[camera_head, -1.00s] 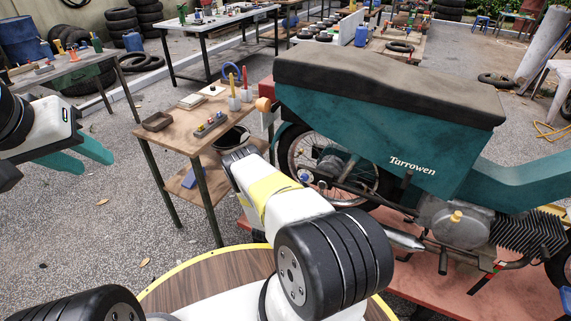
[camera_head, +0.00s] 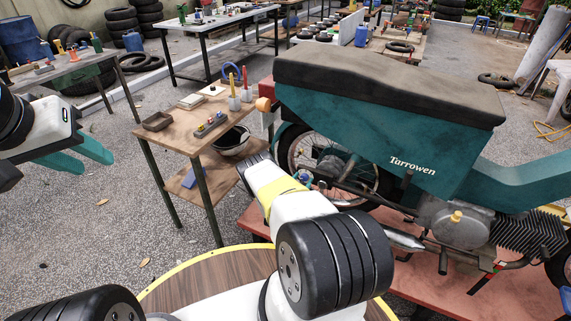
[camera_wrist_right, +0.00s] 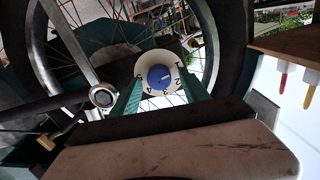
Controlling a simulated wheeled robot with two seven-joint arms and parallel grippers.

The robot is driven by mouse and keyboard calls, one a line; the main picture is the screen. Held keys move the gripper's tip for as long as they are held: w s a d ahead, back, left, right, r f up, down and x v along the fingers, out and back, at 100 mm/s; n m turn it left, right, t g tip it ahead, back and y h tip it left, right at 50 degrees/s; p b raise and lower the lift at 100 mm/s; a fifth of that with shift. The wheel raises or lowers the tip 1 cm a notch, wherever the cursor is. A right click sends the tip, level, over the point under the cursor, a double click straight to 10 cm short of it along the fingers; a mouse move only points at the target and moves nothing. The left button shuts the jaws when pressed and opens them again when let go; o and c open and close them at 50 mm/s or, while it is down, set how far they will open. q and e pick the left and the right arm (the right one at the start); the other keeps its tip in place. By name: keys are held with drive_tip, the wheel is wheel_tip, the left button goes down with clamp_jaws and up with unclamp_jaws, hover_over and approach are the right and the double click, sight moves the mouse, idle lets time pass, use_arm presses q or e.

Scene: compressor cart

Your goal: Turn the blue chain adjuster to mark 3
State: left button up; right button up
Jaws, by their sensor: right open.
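The blue chain adjuster (camera_wrist_right: 160,77) is a round blue knob in the middle of a white numbered dial (camera_wrist_right: 157,62), in front of the spoked wheel in the right wrist view. A pale mark on the knob points right, roughly toward the 2. The 3 stands at the dial's lower right. My right gripper (camera_wrist_right: 164,82) is open, with one green finger on each side of the dial; I cannot tell whether they touch it. In the head view its fingers are hard to make out near the wheel. My left gripper (camera_head: 97,164) is open and empty at the left.
The teal motorcycle (camera_head: 370,125) stands on a red platform (camera_head: 470,290) at the right. A wooden cart (camera_head: 180,137) with trays and cups stands left of the wheel. A dark swingarm (camera_wrist_right: 60,110) and axle nut (camera_wrist_right: 102,96) lie left of the dial.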

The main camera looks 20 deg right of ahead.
clamp_jaws()
drive_tip(key=shift+m, duration=0.3)
drive_tip(key=m, duration=0.4)
drive_tip(key=shift+s+m, duration=0.15)
drive_tip(key=shift+m, duration=0.15)
drive_tip(key=m, duration=0.4)
drive_tip(key=shift+d+f, duration=0.1)
drive_tip(key=m, duration=0.5)
drive_tip(key=shift+f+m, duration=0.1)
drive_tip(key=shift+m, duration=2.6)
